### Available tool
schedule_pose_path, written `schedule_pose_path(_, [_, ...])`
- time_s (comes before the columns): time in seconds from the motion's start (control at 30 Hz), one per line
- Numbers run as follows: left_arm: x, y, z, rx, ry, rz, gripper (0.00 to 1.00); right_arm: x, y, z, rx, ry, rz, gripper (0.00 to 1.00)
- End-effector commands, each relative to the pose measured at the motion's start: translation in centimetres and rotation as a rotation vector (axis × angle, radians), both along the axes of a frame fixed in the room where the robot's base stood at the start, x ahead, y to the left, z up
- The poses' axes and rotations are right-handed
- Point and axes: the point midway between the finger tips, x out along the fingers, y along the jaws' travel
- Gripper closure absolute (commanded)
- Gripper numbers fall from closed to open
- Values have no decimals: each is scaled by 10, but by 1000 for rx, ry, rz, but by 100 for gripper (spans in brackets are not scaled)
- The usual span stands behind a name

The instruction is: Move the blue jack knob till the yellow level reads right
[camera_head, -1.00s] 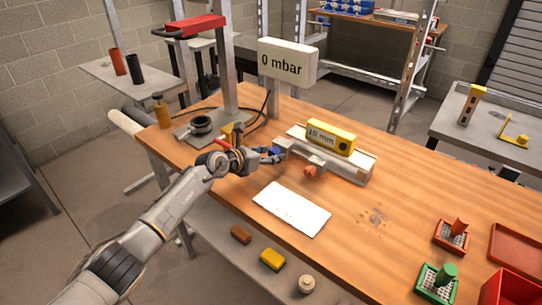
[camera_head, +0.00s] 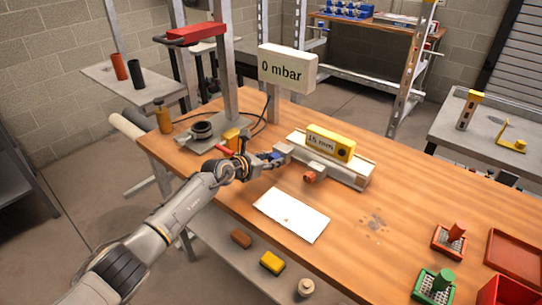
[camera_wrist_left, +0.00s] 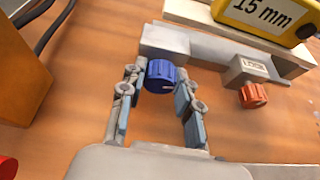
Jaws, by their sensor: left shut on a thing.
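The blue jack knob (camera_wrist_left: 161,75) sits at the left end of the grey jack, between the fingers of my left gripper (camera_wrist_left: 160,98) in the left wrist view. In the head view my left gripper (camera_head: 272,158) is shut on the knob, which is mostly hidden there. The yellow level (camera_head: 330,142) stands on the jack's pale rail (camera_head: 362,172) and reads 15 mm, clearest in the left wrist view (camera_wrist_left: 268,14). An orange knob (camera_head: 309,177) sits by a small block marked LOCK (camera_wrist_left: 254,69). My right gripper is out of view.
A white sheet (camera_head: 291,215) lies in front of the jack. A 0 mbar display (camera_head: 287,69) and a red-handled press (camera_head: 196,35) stand behind. Red and green holders (camera_head: 435,284) are at right.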

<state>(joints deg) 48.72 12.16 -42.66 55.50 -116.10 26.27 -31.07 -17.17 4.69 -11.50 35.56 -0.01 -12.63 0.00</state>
Motion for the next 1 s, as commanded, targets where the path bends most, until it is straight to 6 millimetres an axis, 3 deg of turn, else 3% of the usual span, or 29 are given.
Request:
schedule_pose_path(0.03, [-1, 0, 8, 38, -21, 0, 99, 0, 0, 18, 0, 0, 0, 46])
schedule_pose_path(0.1, [-2, -1, 7, 90, -57, 0, 99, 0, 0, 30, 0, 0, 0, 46])
schedule_pose_path(0.4, [-2, -2, 5, 269, -191, 1, 99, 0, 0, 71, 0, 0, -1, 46])
schedule_pose_path(0.87, [-2, -2, -1, 315, -227, -1, 99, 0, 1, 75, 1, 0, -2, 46])
schedule_pose_path(0.9, [-2, -2, -1, 315, -227, -1, 64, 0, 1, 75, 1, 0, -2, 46])
schedule_pose_path(1.0, [-2, -2, -1, 315, -227, -1, 45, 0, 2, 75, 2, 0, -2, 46])
